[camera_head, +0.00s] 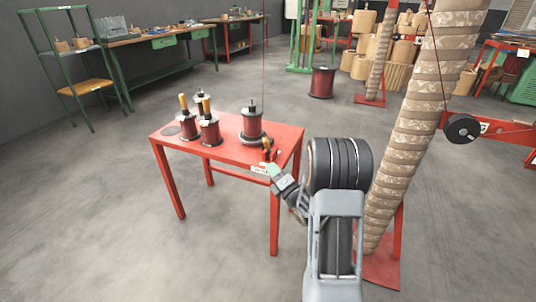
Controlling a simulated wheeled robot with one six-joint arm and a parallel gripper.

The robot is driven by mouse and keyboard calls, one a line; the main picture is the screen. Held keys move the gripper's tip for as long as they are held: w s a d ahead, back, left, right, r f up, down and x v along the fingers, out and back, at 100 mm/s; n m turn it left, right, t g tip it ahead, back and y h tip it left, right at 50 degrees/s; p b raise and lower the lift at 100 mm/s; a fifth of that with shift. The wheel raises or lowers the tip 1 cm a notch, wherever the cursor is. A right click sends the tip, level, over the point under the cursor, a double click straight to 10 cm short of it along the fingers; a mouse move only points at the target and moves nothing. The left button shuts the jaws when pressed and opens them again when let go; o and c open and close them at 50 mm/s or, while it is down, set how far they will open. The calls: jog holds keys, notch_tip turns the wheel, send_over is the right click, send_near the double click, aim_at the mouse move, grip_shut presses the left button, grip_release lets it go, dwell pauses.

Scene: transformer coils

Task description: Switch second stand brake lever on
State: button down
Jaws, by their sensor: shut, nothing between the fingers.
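A red table (232,163) carries dark red wire spools on stands. One spool (209,131) and another behind it at the left (188,124) have orange-yellow tops. A grey-topped spool (252,122) sits alone on the right side. A small orange-tipped part (266,146), perhaps a brake lever, rises at the table's front right edge. I cannot tell which stand it belongs to. My gripper (272,167) is shut and empty at that edge, just below and beside this part. Whether they touch is unclear. Smaller details there are too small to tell.
A tall coil wrapped in tan paper (403,135) stands on a red base right of my arm. A red spool (322,82) stands on the floor behind. Green workbenches (160,72) line the left wall. The floor left of the table is clear.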

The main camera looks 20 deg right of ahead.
aim_at(267, 146)
jog(key=shift+w+d+r+b, duration=0.2)
jog(key=shift+w+r, duration=0.3)
jog(key=shift+w, duration=0.5)
jog(key=shift+w+d+r+b, duration=0.1)
jog(key=shift+w+d+r, duration=0.25)
jog(key=shift+w, duration=0.65)
jog(key=shift+w+d+r+b, duration=0.15)
jog(key=shift+w+r, duration=0.45)
jog(key=shift+w, duration=0.4)
